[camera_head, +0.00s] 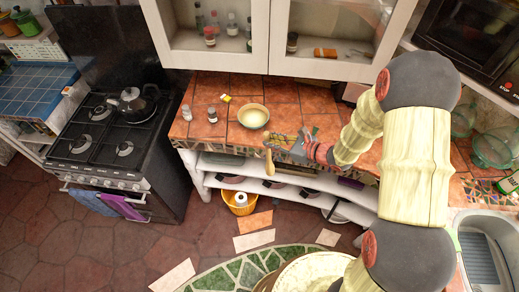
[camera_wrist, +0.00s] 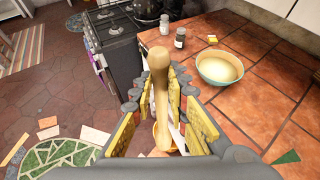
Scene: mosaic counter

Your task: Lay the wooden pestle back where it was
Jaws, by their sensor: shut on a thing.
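The wooden pestle (camera_head: 269,162) is held by my gripper (camera_head: 281,143) at the front edge of the tiled counter. In the head view its lower end hangs down in front of the counter edge. In the wrist view the pestle (camera_wrist: 159,75) stands lengthwise between the yellow-padded fingers of my gripper (camera_wrist: 156,88), which are shut on it. Its rounded far end sticks out beyond the fingers. It is apart from the pale bowl (camera_head: 253,117), which stands on the counter behind my gripper and also shows at right in the wrist view (camera_wrist: 220,68).
Two small jars, one (camera_head: 212,114) and another (camera_head: 187,113), and a yellow item (camera_head: 226,98) stand left of the bowl. The stove (camera_head: 115,130) with a kettle (camera_head: 133,103) is further left. Shelves lie below the counter (camera_head: 310,100); cabinets hang above.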

